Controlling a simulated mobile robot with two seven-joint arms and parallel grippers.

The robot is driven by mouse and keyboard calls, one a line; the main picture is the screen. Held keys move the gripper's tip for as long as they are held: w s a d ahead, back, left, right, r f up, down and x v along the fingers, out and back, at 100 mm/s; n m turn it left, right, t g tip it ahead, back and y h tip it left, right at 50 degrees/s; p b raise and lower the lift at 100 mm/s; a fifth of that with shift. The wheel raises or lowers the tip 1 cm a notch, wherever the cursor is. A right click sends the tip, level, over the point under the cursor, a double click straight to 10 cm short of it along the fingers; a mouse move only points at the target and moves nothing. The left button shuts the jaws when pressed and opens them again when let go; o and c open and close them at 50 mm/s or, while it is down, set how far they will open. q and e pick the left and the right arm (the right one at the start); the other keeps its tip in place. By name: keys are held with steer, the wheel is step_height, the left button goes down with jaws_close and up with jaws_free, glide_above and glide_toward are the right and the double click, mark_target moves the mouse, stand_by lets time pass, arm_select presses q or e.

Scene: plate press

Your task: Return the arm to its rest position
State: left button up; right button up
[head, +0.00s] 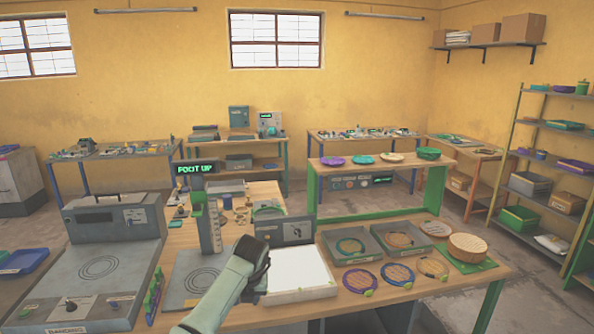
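One pale green-grey arm of mine (222,297) rises from the bottom edge, left of centre, leaning up and to the right. It ends in a dark part (256,258) in front of the left edge of a white-topped unit (303,270). I cannot make out fingers there, so whether my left gripper is open or shut, or holds anything, is not clear. My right arm and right gripper are not in view.
Left of the arm stand a grey press (90,270) and an upright device with a green-lettered display (194,169). To the right are grey trays (365,257), several round racket-like pieces and a round tan stack (468,247).

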arm_select(q)
steer(key=w+a+f+m+t+y, duration=0.1)
steer(key=a+f+m+t+y, duration=0.15)
steer(key=f+m, duration=0.6)
steer(key=w+a+f+m+t+y, duration=0.2)
steer(key=a+f+m+t, duration=0.3)
steer(key=f, duration=0.6)
steer(key=s+d+f+m+g+h, duration=0.1)
steer(key=s+d+f+m+h, duration=0.1)
steer(key=s+f+m, duration=0.4)
steer(key=s+d+f+m+g+h, duration=0.25)
steer(key=s+f+m, duration=0.25)
steer(key=f, duration=0.3)
steer(key=s+d+f+m+g+h, duration=0.1)
steer(key=s+f+m+g+h, duration=0.1)
steer(key=s, duration=0.9)
steer(key=s+d+f+m+g+h, duration=0.1)
steer(key=s+f+m+g+h, duration=0.1)
steer(key=s, duration=0.9)
steer(key=s+d+f+m+g+h, duration=0.1)
steer(key=s+m, duration=0.4)
steer(key=s, duration=0.6)
step_height(320, 180, down, 3)
steer(key=d+g, duration=0.1)
steer(key=g, duration=0.1)
steer(key=shift+s+g+h, duration=0.2)
steer(key=shift+g+h, duration=0.1)
steer(key=shift+h, duration=0.1)
